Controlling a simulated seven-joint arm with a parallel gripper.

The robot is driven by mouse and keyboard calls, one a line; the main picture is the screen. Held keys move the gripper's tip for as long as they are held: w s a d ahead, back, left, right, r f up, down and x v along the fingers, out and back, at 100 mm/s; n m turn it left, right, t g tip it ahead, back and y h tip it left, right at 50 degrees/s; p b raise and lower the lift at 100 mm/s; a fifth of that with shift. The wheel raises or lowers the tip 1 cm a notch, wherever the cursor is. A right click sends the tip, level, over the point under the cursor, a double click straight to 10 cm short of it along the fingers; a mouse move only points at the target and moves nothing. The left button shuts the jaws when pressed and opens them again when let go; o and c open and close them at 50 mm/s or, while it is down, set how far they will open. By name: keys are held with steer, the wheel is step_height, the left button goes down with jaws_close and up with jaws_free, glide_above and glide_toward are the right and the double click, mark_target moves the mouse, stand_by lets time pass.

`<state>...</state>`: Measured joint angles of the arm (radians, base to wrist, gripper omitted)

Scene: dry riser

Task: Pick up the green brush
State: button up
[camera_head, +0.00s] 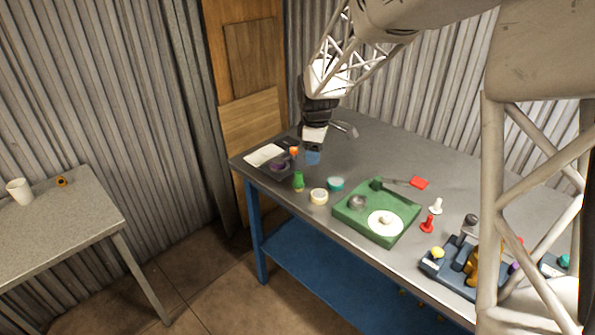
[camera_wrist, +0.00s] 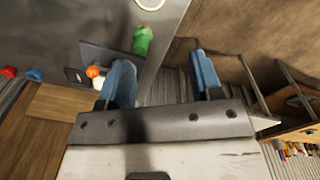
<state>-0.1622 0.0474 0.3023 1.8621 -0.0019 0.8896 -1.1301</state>
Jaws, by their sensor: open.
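The green brush (camera_head: 298,182) is a small green piece near the front left edge of the grey table, just left of a cream tape roll. It also shows in the wrist view (camera_wrist: 143,40), beyond my fingers and nearer the left one. My gripper (camera_head: 313,156) hangs over the table's left part, higher in the picture and slightly right of the brush. In the wrist view my gripper (camera_wrist: 161,68) has its two blue fingers wide apart, with nothing held between them. The brush's bristles are too small to make out.
An orange-topped item (camera_head: 294,151) and a purple roll (camera_head: 278,166) are near the brush. The tape roll (camera_head: 319,196) and a teal roll (camera_head: 336,184) are on its right. A green tray (camera_head: 345,215) stands farther right. The table edge is close to the brush.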

mark_target(299, 172)
steer(key=w+a+f+n, duration=0.1)
steer(key=w+f, duration=0.1)
steer(key=w+a+f+n, duration=0.1)
steer(key=w+f, duration=0.1)
steer(key=w+a+f+n, duration=0.1)
steer(key=w+a+f, duration=0.1)
steer(key=w+f, duration=0.1)
steer(key=shift+w, duration=0.1)
steer(key=shift+f, duration=1.3)
steer(key=shift+a+f, duration=0.2)
steer(key=shift+f, duration=2.4)
steer(key=c, duration=1)
steer(key=shift+r, duration=0.1)
